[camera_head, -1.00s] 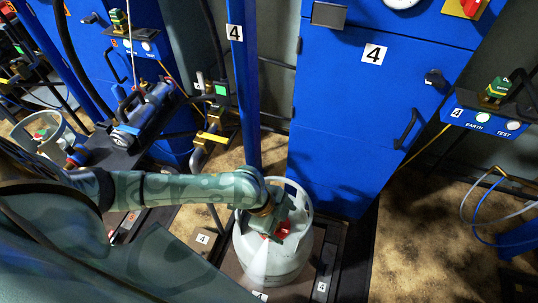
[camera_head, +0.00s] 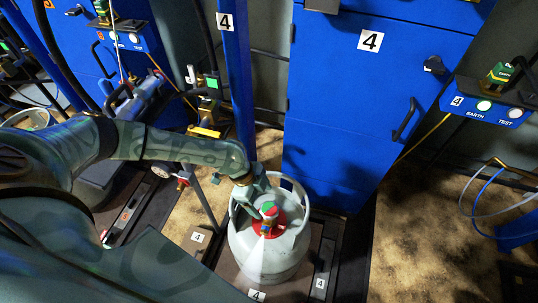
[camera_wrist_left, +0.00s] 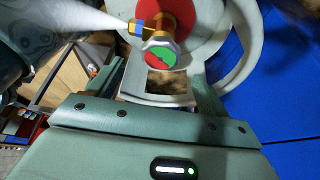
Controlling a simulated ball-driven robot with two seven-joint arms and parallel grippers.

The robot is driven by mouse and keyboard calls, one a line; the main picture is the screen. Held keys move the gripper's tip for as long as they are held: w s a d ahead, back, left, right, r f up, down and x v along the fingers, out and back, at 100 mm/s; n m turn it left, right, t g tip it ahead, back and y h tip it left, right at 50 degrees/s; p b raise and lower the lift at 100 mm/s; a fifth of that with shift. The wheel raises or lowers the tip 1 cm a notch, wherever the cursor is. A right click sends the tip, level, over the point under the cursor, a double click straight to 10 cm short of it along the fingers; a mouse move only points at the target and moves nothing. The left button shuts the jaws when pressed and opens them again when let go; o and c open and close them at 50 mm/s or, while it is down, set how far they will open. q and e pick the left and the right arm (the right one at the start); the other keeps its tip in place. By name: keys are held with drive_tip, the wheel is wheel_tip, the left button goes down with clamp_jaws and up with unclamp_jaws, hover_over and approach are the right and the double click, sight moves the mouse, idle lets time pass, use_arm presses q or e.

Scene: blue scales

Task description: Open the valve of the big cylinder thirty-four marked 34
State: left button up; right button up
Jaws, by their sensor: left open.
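A grey-white gas cylinder (camera_head: 268,258) stands upright on a dark scale platform, with a ring-shaped collar around its top. Its valve (camera_head: 267,210) has a green-and-red hand knob and sits on a red disc. The valve also shows in the left wrist view (camera_wrist_left: 160,54). A whitish jet comes from the valve's side outlet. My left gripper (camera_head: 252,189) is open and empty, just behind the valve at the collar, apart from the knob. I can read only 4 on the signs nearby, no 34. My right gripper is not in view.
A blue cabinet (camera_head: 345,130) marked 4 stands behind the cylinder, and a blue post (camera_head: 236,90) rises behind its left side. An earth/test box (camera_head: 487,106) hangs at right.

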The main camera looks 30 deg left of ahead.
sight(269, 209)
use_arm(q)
drive_tip(key=b+x, duration=0.1)
drive_tip(key=x, duration=0.4)
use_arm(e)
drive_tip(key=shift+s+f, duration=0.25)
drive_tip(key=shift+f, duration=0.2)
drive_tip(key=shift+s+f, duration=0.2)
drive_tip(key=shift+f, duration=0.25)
use_arm(q)
drive_tip(key=c, duration=1)
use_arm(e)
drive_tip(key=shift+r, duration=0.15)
